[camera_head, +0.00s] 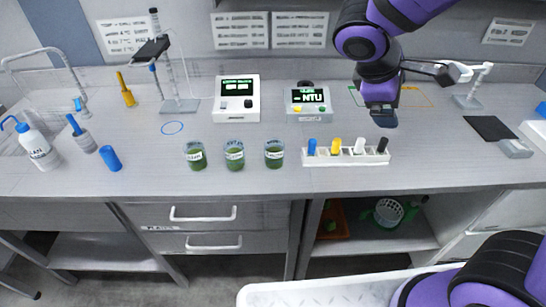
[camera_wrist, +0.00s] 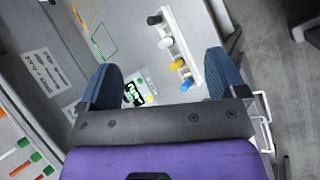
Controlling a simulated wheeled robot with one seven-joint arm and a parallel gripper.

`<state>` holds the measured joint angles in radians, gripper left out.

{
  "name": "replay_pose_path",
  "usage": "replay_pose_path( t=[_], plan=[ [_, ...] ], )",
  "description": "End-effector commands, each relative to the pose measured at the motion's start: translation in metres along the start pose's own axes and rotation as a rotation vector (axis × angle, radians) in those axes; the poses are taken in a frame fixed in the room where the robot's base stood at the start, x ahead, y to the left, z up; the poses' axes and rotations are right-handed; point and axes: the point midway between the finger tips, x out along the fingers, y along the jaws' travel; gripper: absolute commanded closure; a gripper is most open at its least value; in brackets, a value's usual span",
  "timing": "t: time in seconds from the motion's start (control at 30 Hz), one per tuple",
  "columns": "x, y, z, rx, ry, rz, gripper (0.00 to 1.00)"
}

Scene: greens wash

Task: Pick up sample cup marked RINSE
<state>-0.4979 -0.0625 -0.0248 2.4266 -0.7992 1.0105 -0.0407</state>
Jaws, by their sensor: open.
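Three clear cups of green liquid with white labels stand in a row on the counter in the head view: a left cup (camera_head: 195,155), a middle cup (camera_head: 234,155) and a right cup (camera_head: 274,154). The label print is too small to tell which reads RINSE. My gripper (camera_head: 382,118) is right of the cups and above the counter, behind the white rack. In the wrist view my gripper (camera_wrist: 160,82) is open with two blue fingers apart and nothing between them. I cannot make out the cups in the wrist view.
A white rack (camera_head: 319,160) with blue, yellow, white and black pieces stands right of the cups. Behind are a turbidity meter (camera_head: 308,103) and another white instrument (camera_head: 237,98). A blue cylinder (camera_head: 110,158) and bottles (camera_head: 38,147) stand left. The counter before the cups is clear.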

Motion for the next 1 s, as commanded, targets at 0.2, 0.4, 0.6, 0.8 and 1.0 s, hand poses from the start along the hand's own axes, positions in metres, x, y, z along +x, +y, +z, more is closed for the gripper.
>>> replay_pose_path(
  t=[0.2, 0.4, 0.6, 0.8, 1.0],
  plan=[
    [0.014, -0.013, -0.077, -0.374, -0.082, 0.198, 0.1],
    [0.023, -0.042, -0.151, -0.706, -0.13, 0.401, 0.1],
    [0.032, -0.091, -0.223, -1.029, -0.156, 0.617, 0.1],
    [0.039, -0.142, -0.273, -1.269, -0.16, 0.793, 0.1],
    [0.044, -0.167, -0.293, -1.373, -0.156, 0.872, 0.1]
  ],
)
